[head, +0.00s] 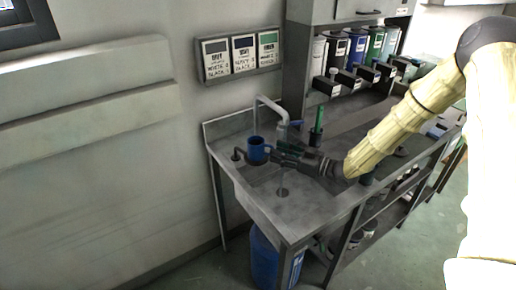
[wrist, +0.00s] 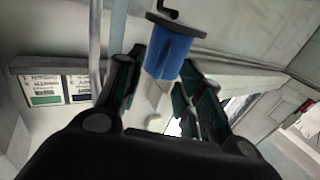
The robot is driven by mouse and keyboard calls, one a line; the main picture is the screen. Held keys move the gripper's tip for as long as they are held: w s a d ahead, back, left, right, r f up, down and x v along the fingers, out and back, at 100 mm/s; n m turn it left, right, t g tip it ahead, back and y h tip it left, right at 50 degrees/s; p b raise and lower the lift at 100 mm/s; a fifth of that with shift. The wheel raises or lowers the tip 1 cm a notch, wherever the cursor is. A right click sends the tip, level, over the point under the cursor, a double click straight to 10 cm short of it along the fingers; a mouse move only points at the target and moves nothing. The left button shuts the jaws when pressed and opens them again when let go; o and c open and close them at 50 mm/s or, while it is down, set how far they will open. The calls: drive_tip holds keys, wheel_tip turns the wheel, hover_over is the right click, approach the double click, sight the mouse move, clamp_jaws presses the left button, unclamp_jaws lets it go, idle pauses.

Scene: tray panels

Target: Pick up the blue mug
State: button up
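The blue mug (head: 257,151) is upright at the far left part of the grey sink counter, next to the faucet. Its handle appears to face right, towards my gripper (head: 277,153). My gripper reaches in from the right, roughly level, with its tips close beside the mug. In the wrist view a blue body, which looks like the mug (wrist: 170,55), shows between and beyond the spread fingers of my gripper (wrist: 162,75). The fingers are open, with visible gaps to the blue body. I cannot tell whether either fingertip touches the mug.
A tall faucet (head: 283,130) stands just behind the mug. A green cylinder (head: 318,127) stands behind my gripper. A dark knob (head: 238,155) is left of the mug. Labelled panels (head: 242,54) hang on the wall. A blue barrel (head: 266,258) is below the counter.

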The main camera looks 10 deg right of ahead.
drive_tip(key=shift+x, duration=0.85)
drive_tip(key=shift+w, duration=0.1)
clamp_jaws()
drive_tip(key=shift+r, duration=0.15)
